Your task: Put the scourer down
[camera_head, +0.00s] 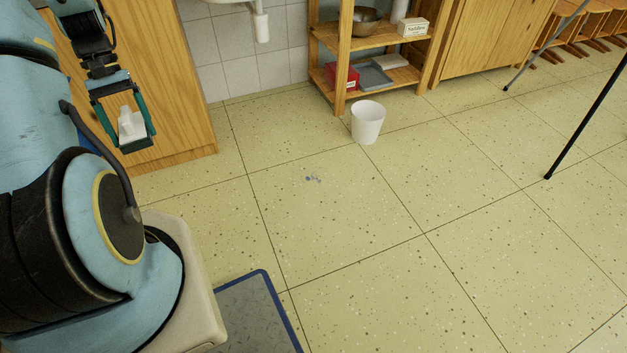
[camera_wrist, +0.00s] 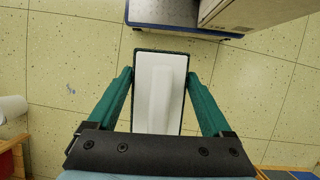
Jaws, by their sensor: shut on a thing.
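The scourer (camera_head: 131,124) is a white block with a raised grip along its middle and a dark green edge. It also shows in the wrist view (camera_wrist: 158,95), lying lengthwise between the two green fingers. My gripper (camera_head: 137,139) is shut on it and holds it up in front of the wooden cabinet at the left of the head view. In the wrist view my gripper (camera_wrist: 160,74) has a finger along each long side of the scourer. The floor shows beneath it, well apart.
A wooden cabinet (camera_head: 180,105) stands behind my gripper. A wooden shelf (camera_head: 343,58) holds a bowl (camera_head: 366,21), a red box (camera_head: 346,77) and a grey tray (camera_head: 375,76). A white bin (camera_head: 367,122) stands before it. A grey smudge (camera_head: 313,179) marks the otherwise clear middle floor.

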